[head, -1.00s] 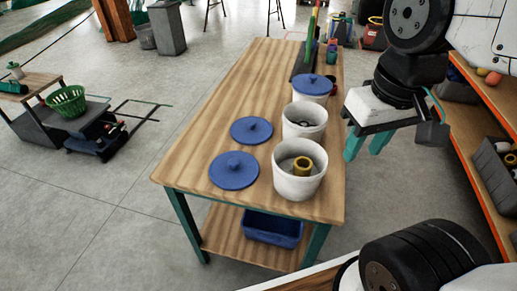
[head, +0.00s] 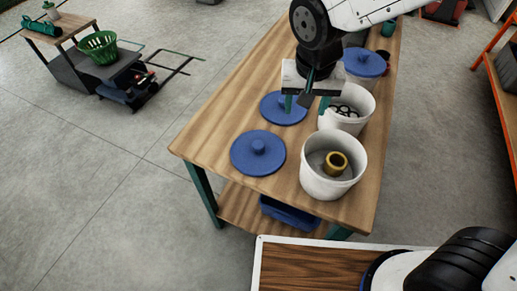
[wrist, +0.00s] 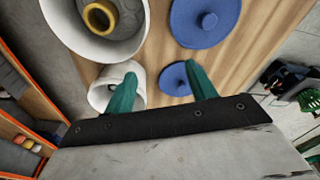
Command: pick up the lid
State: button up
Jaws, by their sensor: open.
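Two round blue lids with knobs lie flat on the wooden table. The near lid (head: 258,158) is uncovered in the head view; it also shows at the top of the wrist view (wrist: 196,30). The far lid (head: 272,108) is partly hidden by my gripper (head: 306,105) in the head view. In the wrist view the far lid (wrist: 172,80) appears between my gripper's green fingers (wrist: 160,80). A third blue lid (head: 363,62) sits on the back bucket. My gripper is open and empty, above the table by the far lid and the middle bucket.
The near white bucket (head: 328,185) holds a yellow ring (head: 336,163). The middle white bucket (head: 350,124) holds dark rings. A blue bin (head: 288,214) is on the lower shelf. A cart with a green basket (head: 98,47) stands left. The table's front left is bare.

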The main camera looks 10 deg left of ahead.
send_near(258, 144)
jog(key=f, duration=0.5)
jog(key=w+f, duration=0.1)
jog(key=f, duration=0.2)
jog(key=shift+d+f, duration=0.1)
jog(key=shift+f, duration=0.2)
jog(key=c, duration=1.1)
